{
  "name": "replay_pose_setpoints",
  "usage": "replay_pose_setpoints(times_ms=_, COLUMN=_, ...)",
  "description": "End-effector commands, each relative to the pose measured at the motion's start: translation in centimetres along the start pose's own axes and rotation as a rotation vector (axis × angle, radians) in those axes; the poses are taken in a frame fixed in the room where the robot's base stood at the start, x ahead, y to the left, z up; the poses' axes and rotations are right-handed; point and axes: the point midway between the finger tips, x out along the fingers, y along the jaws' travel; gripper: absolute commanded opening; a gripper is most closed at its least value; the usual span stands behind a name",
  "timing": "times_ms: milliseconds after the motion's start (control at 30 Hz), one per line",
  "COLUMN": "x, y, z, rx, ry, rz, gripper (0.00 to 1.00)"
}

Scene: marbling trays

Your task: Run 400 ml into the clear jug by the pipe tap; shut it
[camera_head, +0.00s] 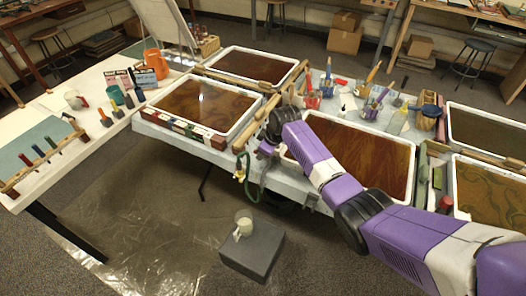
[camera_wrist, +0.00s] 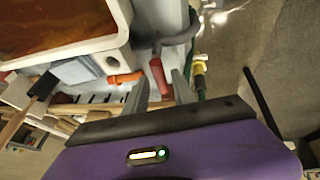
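The clear jug (camera_head: 244,222) stands upright on a dark grey block (camera_head: 252,250) on the floor sheet. It looks pale inside; I cannot read a level or see a stream. The pipe tap shows in the wrist view as a red lever (camera_wrist: 158,75) on a grey pipe (camera_wrist: 176,38), with a yellow fitting (camera_wrist: 200,66) to its right. In the head view a yellow-green fitting (camera_head: 239,175) hangs at the table's front edge above the jug. My gripper (camera_wrist: 161,78) is open, its fingers on either side of the red lever, with visible gaps.
Trays of marbled liquid, such as the left front one (camera_head: 238,108), fill the table. An orange piece (camera_wrist: 126,78) lies left of the lever. The floor sheet (camera_head: 150,235) left of the block is clear.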

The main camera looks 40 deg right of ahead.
Motion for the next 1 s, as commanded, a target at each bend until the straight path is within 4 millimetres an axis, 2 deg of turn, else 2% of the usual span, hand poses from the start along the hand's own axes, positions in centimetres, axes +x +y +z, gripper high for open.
replay_pose_setpoints(times_ms=433, x=-0.5, y=0.0, z=-0.1, rx=-0.001, ry=0.002, rz=0.0, gripper=0.38)
replay_pose_setpoints(times_ms=800, x=-5.4, y=0.0, z=0.0, rx=-0.001, ry=0.003, rz=0.001, gripper=0.38)
replay_pose_setpoints(times_ms=1000, x=-7.3, y=0.0, z=0.0, rx=-0.001, ry=0.002, rz=0.0, gripper=0.38)
